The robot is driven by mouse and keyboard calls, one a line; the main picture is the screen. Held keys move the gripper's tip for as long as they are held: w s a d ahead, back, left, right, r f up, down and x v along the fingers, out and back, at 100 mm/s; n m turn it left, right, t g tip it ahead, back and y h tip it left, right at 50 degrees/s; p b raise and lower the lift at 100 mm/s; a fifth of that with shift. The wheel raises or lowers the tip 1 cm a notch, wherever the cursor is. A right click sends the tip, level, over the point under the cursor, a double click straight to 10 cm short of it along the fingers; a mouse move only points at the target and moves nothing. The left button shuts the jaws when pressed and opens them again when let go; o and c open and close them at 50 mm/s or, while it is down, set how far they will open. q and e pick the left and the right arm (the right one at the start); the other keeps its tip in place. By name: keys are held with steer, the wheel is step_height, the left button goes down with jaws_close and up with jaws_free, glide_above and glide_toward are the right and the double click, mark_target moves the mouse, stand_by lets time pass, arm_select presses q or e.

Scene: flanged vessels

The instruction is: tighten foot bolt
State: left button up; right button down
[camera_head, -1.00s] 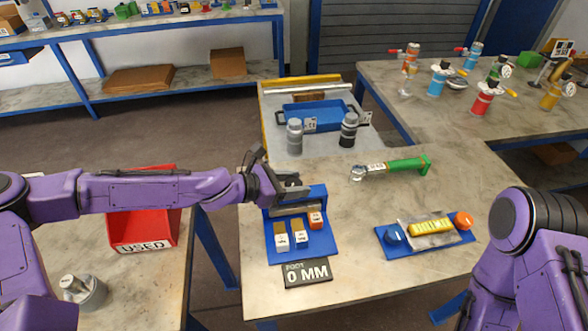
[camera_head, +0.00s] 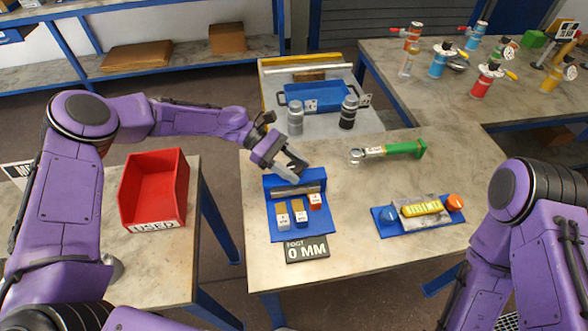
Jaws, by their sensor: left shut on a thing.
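My left gripper (camera_head: 294,170) is at the back edge of a blue stand (camera_head: 272,222), just above a silver bar (camera_head: 311,187) lying across it. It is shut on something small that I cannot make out. The stand holds two white-fronted blocks and an orange-fronted block (camera_head: 316,201). A sign reading FOOT 0 MM (camera_head: 306,249) lies in front of it. A green-handled wrench (camera_head: 404,149) lies on the table to the right of the gripper. No foot bolt can be clearly made out. My right arm shows at the lower right, but its gripper is out of view.
A blue tray (camera_head: 317,95) and two cylinders, grey (camera_head: 295,116) and dark (camera_head: 348,112), stand at the back. A blue holder (camera_head: 385,226) with a yellow piece sits at the right. A red USED bin (camera_head: 153,188) is on the left table.

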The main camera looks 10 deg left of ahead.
arm_select(q)
steer(key=m+g+y+b, duration=0.1)
steer(key=m+g, duration=0.1)
steer(key=m+g+y+b, duration=0.1)
steer(key=m+g, duration=0.1)
steer(key=shift+d+f+m+g, duration=0.1)
steer(key=shift+f+m+g, duration=0.1)
steer(key=shift+m+g, duration=0.15)
steer(key=shift+m+g+y+b, duration=0.6)
steer(key=shift+m+g+y, duration=0.85)
steer(key=shift+m+y, duration=0.4)
steer(key=shift+y, duration=0.05)
steer(key=o, duration=1)
steer(key=shift+r, duration=0.1)
